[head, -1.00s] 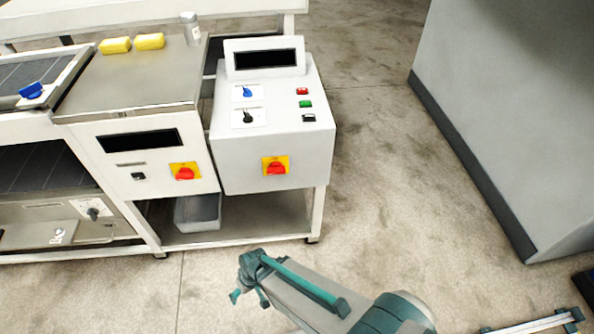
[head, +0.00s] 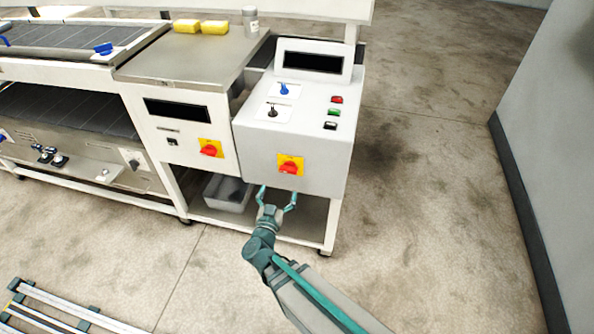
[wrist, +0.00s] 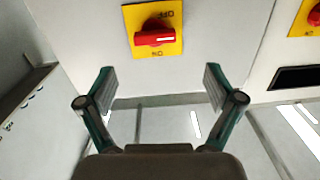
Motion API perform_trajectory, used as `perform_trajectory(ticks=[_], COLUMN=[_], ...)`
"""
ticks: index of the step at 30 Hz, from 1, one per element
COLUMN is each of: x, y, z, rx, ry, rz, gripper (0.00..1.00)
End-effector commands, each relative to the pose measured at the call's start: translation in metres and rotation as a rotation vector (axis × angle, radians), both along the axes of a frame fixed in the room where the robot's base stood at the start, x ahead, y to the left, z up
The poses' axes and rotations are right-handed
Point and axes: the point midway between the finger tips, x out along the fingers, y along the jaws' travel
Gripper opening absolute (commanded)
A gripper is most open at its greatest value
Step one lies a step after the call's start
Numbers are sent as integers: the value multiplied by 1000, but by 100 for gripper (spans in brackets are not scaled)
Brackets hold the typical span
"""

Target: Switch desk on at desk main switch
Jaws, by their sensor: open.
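The desk (head: 262,150) is a white control box with a sloped top. The desk main switch (head: 290,166) is a red rotary handle on a yellow plate on its front face. In the wrist view the switch (wrist: 155,36) sits at top centre, with its handle about crosswise and the OFF and ON lettering upside down. My gripper (head: 278,198) is open and empty, just below the switch in the head view. In the wrist view my gripper (wrist: 160,85) has its fingers apart, with the switch beyond and between them, not touched.
A similar red and yellow switch (head: 210,148) is on the machine panel to the left. The desk top carries a blue knob (head: 284,89), a black knob (head: 272,110) and several buttons. A grey bin (head: 228,193) stands on the shelf below. Floor to the right is clear.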

Motion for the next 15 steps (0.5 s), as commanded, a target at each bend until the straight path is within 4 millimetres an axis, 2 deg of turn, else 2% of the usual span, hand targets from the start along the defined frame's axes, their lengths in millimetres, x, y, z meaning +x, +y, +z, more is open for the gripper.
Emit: perform_trajectory(ticks=[4,8,15], x=[2,14,53], y=[-8,-10,-19], z=[5,5,4], rx=[-51,-55,-53], ry=[-12,-10,-11], rz=[-36,-35,-35], gripper=[92,92,92])
